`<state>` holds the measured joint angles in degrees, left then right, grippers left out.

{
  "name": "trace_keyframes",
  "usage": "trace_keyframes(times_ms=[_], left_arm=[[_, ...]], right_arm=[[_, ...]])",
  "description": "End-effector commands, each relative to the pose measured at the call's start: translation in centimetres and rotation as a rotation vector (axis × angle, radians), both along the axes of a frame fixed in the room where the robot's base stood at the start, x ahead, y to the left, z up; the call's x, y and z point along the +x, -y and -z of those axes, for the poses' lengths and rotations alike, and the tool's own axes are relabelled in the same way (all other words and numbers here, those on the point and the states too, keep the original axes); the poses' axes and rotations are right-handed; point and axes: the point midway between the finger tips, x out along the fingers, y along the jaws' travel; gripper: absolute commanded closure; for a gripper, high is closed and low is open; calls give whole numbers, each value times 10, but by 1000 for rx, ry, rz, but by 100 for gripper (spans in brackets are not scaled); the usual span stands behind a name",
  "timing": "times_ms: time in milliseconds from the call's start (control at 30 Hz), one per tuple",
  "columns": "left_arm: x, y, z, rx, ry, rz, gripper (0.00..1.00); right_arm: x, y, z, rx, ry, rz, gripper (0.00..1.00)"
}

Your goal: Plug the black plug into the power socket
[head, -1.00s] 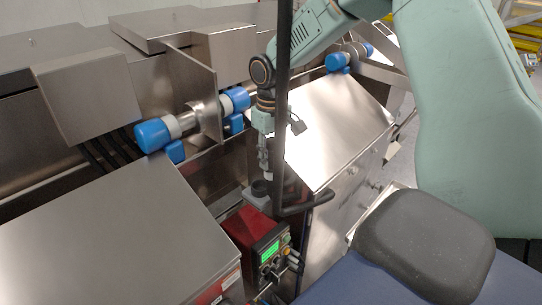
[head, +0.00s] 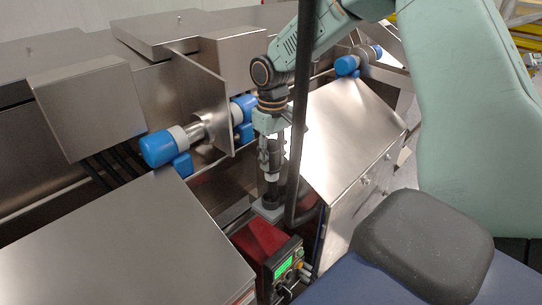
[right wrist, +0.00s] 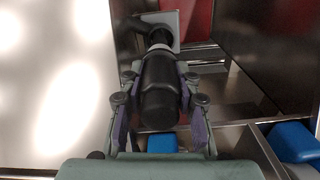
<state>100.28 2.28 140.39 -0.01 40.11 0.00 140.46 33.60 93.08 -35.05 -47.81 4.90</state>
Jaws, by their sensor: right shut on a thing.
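The black plug (right wrist: 159,92) is between the two fingers of my right gripper (right wrist: 160,104) in the right wrist view, and the gripper is shut on it. A pale ring circles the plug's front end. In the head view my right gripper (head: 270,155) points down, with the plug's end close above the grey power socket (head: 268,210). The socket also shows as a grey square plate (right wrist: 174,20) at the top of the right wrist view. The plug's front is in line with it, but I cannot tell whether it has entered. My left gripper is not in view.
A red box (head: 258,239) with a green display (head: 284,267) stands beside the socket. Steel covers flank the narrow gap, left (head: 120,245) and right (head: 345,130). Blue-capped rollers (head: 160,149) lie behind. A dark upright bar (head: 300,100) partly blocks the view.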

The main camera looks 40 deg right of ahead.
Motion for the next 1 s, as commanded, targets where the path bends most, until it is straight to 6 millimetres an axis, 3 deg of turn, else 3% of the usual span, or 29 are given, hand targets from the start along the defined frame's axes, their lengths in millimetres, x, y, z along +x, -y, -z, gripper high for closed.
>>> trace_keyframes(times_ms=[400,633,1000], left_arm=[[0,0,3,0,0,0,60],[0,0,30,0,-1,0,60],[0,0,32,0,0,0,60]], right_arm=[[-1,0,31,-1,-2,0,100],[1,0,56,-1,1,0,100],[3,0,57,-1,1,0,100]])
